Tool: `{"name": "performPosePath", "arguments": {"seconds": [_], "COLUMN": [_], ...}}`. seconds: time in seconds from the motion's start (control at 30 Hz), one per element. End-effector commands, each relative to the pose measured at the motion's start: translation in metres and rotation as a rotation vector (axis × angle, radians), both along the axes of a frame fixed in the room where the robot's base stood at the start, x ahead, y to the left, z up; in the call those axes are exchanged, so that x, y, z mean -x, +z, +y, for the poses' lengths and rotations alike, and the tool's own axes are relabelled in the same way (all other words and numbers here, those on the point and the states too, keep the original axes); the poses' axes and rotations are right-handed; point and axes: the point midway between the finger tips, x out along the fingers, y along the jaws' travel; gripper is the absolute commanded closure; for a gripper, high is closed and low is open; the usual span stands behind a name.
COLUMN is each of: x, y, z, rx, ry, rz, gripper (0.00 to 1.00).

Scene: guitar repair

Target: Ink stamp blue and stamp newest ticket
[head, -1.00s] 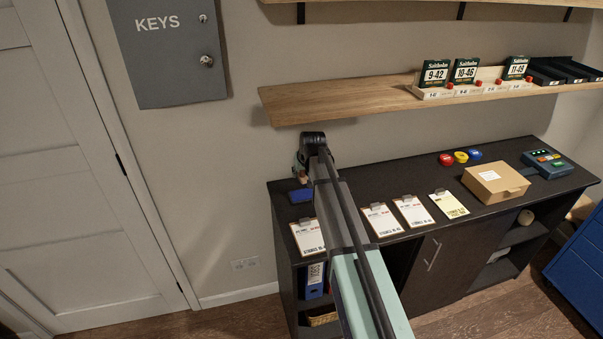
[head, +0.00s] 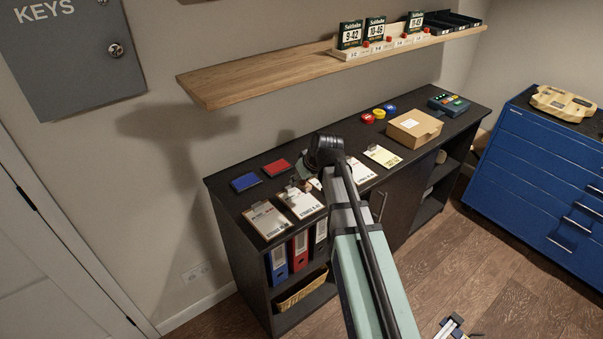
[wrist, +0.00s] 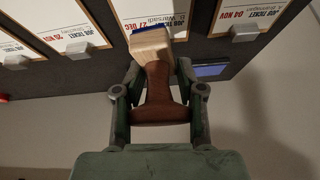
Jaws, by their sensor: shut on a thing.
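My gripper (head: 322,170) is shut on a wooden stamp (wrist: 158,80), brown handle between the fingers. Its far end is pale with a dark blue edge, held over the 27 DEC job ticket (wrist: 192,22) in the wrist view; contact cannot be told. The 04 NOV ticket (wrist: 240,14) lies to its right and the 26 NOV ticket (wrist: 66,20) to its left.
A red ink pad (head: 277,168) lies beside the blue one on the dark cabinet (head: 225,200). A cardboard box (head: 414,128), coloured round items (head: 379,113) and a card terminal (head: 449,105) stand further right. A wooden shelf (head: 250,82) hangs above.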

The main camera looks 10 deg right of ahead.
Motion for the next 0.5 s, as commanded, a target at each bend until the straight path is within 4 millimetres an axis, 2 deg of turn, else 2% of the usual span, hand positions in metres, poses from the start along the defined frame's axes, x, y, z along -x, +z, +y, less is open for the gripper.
{"name": "performPosePath", "arguments": {"seconds": [0.27, 0.5], "x": [0.0, -0.001], "y": [-0.012, -0.034], "z": [0.0, 0.0], "rx": [0.011, 0.011], "ry": [0.022, 0.02], "rz": [-0.002, -0.002], "gripper": [0.84, 0.84]}}
